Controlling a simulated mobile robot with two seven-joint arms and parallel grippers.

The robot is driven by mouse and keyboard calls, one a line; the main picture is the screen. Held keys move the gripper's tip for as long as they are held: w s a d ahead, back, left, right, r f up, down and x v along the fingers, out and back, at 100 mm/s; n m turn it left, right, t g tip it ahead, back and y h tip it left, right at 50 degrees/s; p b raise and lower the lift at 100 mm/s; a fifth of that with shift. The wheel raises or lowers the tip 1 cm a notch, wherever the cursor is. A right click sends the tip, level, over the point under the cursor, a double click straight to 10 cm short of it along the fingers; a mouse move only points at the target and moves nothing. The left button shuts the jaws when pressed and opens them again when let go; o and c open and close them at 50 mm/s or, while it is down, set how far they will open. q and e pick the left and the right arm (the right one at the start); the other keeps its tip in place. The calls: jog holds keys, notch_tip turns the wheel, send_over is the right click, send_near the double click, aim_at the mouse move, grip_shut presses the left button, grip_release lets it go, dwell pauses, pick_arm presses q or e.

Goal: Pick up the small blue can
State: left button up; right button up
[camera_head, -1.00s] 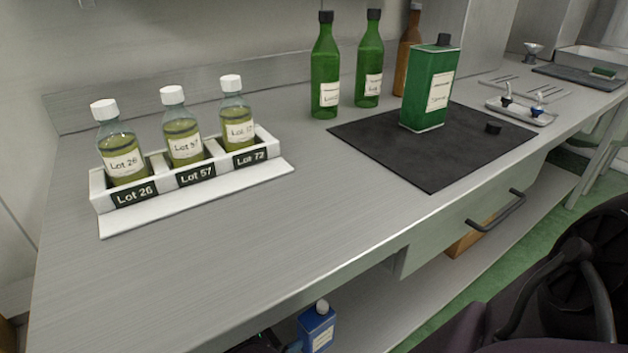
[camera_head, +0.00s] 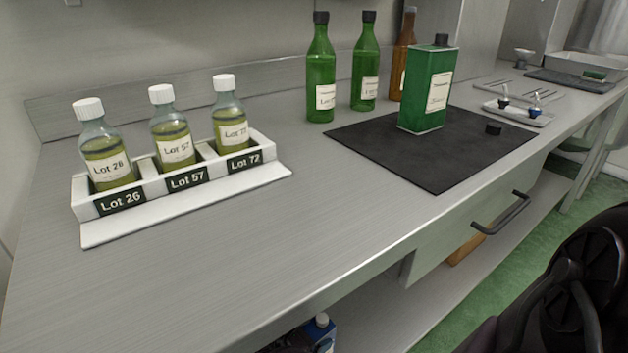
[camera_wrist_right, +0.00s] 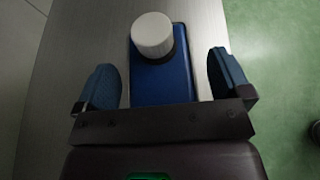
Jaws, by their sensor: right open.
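The small blue can (camera_wrist_right: 162,82) with a white cap lies between the two fingers of my right gripper (camera_wrist_right: 165,78) in the right wrist view. A gap shows on each side, so the gripper is open and not closed on it. In the head view the can (camera_head: 325,342) shows only partly at the bottom edge, on the shelf below the bench. A dark part beside it there is probably my right gripper (camera_head: 290,343). My left gripper is not in view.
The bench front edge (camera_head: 345,268) overhangs the shelf. A drawer handle (camera_head: 503,213) sticks out to the right. On top stand a white rack (camera_head: 190,203) of labelled bottles, green bottles (camera_head: 321,75), and a green tin (camera_head: 427,90) on a dark mat (camera_head: 440,175).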

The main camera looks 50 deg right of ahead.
jog(key=shift+r, duration=0.1)
jog(key=c, duration=1.8)
jog(key=shift+w, duration=0.1)
jog(key=shift+r, duration=0.1)
